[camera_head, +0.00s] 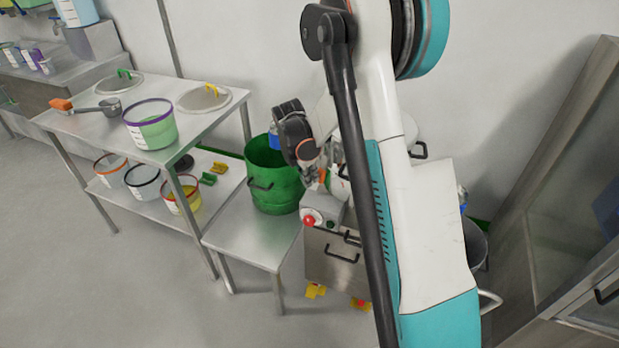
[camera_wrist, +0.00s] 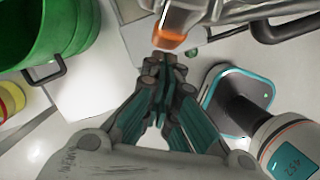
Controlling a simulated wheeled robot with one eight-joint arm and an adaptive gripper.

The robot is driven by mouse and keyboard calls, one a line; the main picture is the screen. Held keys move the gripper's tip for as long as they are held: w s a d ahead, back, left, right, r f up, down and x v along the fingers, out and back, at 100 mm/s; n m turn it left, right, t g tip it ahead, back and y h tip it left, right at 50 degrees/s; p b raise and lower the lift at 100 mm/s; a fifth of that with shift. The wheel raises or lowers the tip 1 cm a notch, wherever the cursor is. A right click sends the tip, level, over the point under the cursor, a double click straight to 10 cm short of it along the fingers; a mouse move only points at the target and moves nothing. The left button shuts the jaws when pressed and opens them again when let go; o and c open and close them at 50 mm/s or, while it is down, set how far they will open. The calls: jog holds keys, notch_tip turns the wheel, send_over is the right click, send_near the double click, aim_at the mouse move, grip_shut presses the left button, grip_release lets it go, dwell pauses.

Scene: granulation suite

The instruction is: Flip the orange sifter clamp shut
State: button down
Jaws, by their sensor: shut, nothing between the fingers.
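The orange sifter clamp (camera_wrist: 168,41) shows at the top middle of the wrist view, as an orange end on a pale grey lever. It lies just beyond the tips of my gripper (camera_wrist: 160,75); I cannot tell whether they touch. My gripper's fingers are together with nothing between them. In the head view, my gripper (camera_head: 309,172) is low over the sifter machine, and a small orange patch (camera_head: 322,175) beside it looks like the clamp. My arm hides much of the machine there. The clamp's exact angle is unclear.
A green bucket (camera_head: 275,190) stands on a low steel table left of the machine (camera_head: 333,262). A control box with a red button (camera_head: 309,220) is in front. A steel table (camera_head: 85,125) with tubs is farther left. A glass-fronted cabinet (camera_head: 575,220) is at right.

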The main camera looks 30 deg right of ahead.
jog(key=a+r+p, duration=0.4)
jog(key=a+r, duration=0.5)
jog(key=shift+s+r, duration=0.25)
jog(key=shift+s, duration=0.15)
jog(key=shift+r, duration=0.1)
jog(key=s+a+r+m+t+y, duration=0.2)
jog(key=s+a+r+m+t, duration=0.25)
jog(key=s+r+m, duration=0.65)
jog(key=s+a+r+m+t, duration=0.1)
jog(key=s+a+r+m, duration=0.1)
jog(key=s+m, duration=0.2)
jog(key=s+a+r+m+t+y, duration=0.1)
jog(key=s+m, duration=0.3)
jog(key=s, duration=0.6)
jog(key=shift+s+a+r, duration=0.4)
jog(key=shift+a+r, duration=0.15)
jog(key=shift+r, duration=0.05)
jog(key=shift+t, duration=0.25)
